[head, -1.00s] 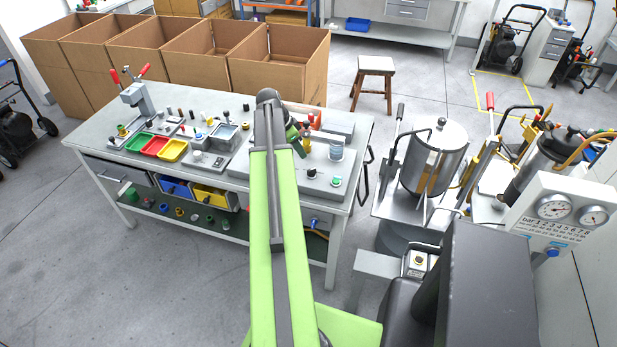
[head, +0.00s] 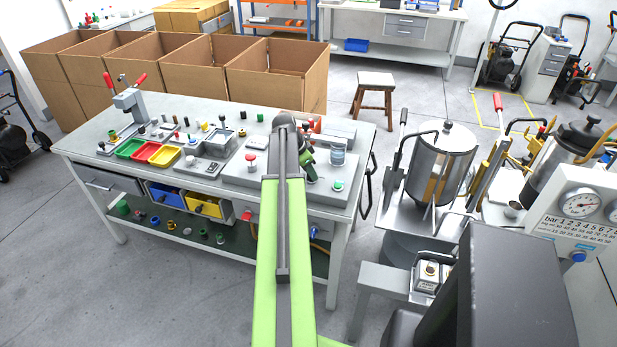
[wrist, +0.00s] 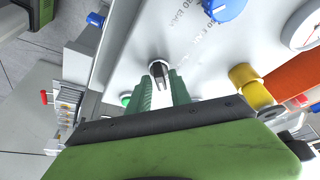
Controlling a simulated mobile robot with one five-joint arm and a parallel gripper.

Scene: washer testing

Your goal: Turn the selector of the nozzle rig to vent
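A small dark knob with a pale rim (wrist: 158,68) stands on a light panel in the wrist view. It seems to be the selector, but its markings are not readable. My gripper (wrist: 161,76) has two green ribbed fingers, spread apart with the knob at their tips between them. I cannot tell whether they touch it. In the head view my gripper (head: 307,158) is over the grey box (head: 232,173) at the right end of the bench, and my arm hides the knob. A blue knob with a white mark (wrist: 226,8) is farther up the panel.
A white-faced gauge (wrist: 305,25), a yellow cylinder (wrist: 250,88) and an orange-red block (wrist: 292,78) stand close to the right of my gripper. A green button (wrist: 125,99) is at its left.

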